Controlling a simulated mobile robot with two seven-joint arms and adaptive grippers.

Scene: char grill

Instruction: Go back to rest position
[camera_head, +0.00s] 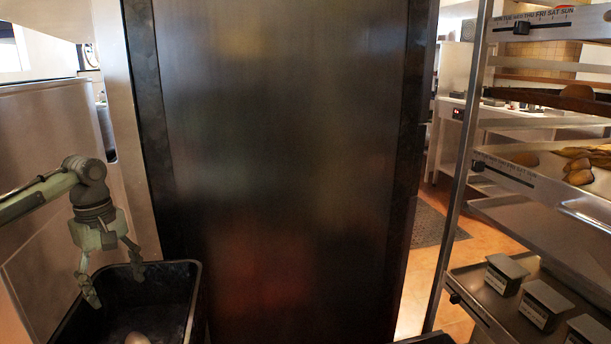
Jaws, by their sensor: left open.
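My left gripper (112,280) comes in from the left on a pale green arm. It hangs with its fingers pointing down, spread apart and empty, over the left part of a black bin (190,300). A small pale brown rounded item (137,338) lies in the bin at the bottom edge of the picture, below and right of the fingers. Most of the bin's front is cut off by the picture edge. My right gripper is not in view.
A large dark panel (285,170) fills the middle. A metal rack (455,200) on the right holds trays with bread-like items (578,177) and several metal boxes (543,305). Steel surfaces (55,130) stand at the left. Tiled floor (440,245) shows between panel and rack.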

